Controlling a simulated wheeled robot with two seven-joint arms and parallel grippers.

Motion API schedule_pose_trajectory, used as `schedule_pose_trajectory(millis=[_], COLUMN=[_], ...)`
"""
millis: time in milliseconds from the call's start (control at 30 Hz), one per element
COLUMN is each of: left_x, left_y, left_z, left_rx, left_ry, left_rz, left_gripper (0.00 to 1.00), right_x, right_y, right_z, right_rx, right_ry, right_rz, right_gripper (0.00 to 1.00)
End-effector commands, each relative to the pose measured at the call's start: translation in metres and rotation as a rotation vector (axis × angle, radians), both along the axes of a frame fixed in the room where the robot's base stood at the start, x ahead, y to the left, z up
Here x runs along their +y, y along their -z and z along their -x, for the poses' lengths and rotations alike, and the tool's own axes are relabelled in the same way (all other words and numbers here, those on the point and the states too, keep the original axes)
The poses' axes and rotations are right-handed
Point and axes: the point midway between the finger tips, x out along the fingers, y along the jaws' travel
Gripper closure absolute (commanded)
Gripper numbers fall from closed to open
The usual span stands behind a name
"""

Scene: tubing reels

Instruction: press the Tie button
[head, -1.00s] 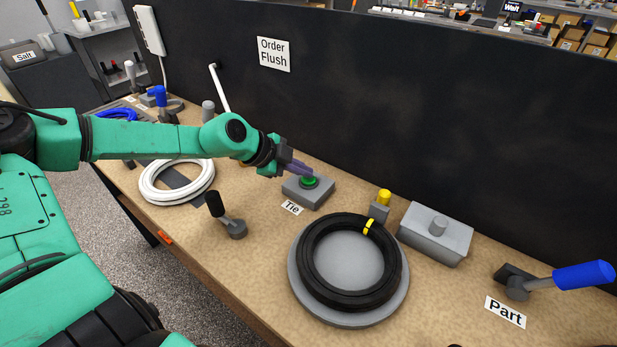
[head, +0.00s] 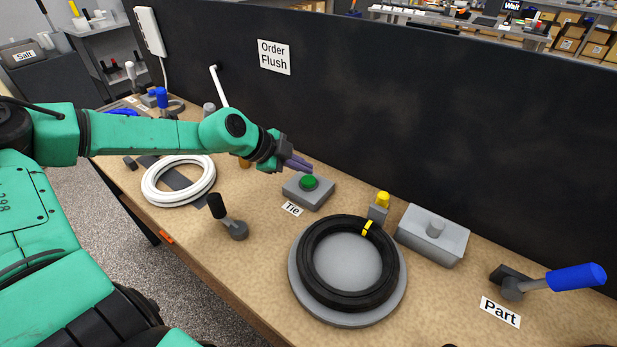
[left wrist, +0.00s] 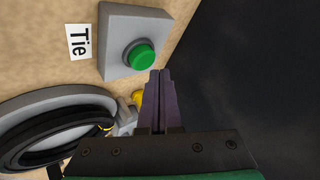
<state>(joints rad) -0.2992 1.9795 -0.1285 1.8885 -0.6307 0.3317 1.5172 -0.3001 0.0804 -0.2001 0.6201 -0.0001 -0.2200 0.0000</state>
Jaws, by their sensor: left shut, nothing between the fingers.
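The Tie button is a green round cap (head: 309,183) on a grey box (head: 308,196), with a "Tie" label (head: 291,208) on the bench in front of it. My left gripper (head: 309,167) is shut and empty, its purple fingertips just above and behind the green cap, apart from it. In the left wrist view the green cap (left wrist: 142,56) shows uncovered beside the shut fingertips (left wrist: 160,72). My right gripper is not in view.
A black tubing coil (head: 313,283) with a yellow tie lies on a grey round plate (head: 296,287). A yellow-topped post (head: 383,198), a grey lidded box (head: 434,240) and a blue-handled lever (head: 575,277) stand right. A black-handled lever (head: 217,206) and white coil (head: 150,193) are left. A dark wall (head: 420,120) rises behind.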

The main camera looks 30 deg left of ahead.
Motion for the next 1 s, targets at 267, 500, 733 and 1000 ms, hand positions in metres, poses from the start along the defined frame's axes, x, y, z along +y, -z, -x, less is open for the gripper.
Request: schedule_pose_trajectory(millis=[267, 500, 733, 1000], left_x=[0.000, 0.000, 0.000, 0.000], left_y=[-0.030, -0.051, -0.049, -0.049], left_z=[0.000, 0.000, 0.000, 0.000], left_rx=[0.000, 0.000, 0.000, 0.000], left_ry=[0.000, 0.001, 0.000, 0.000], left_rz=[0.000, -0.001, 0.000, 0.000], left_gripper=[1.00, 1.00, 1.00, 1.00], right_x=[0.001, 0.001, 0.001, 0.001], right_y=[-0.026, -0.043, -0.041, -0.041], right_z=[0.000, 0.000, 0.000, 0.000], right_rx=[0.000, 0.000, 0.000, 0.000], right_ry=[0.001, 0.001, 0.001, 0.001], right_rz=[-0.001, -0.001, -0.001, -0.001], right_gripper=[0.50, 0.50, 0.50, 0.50])
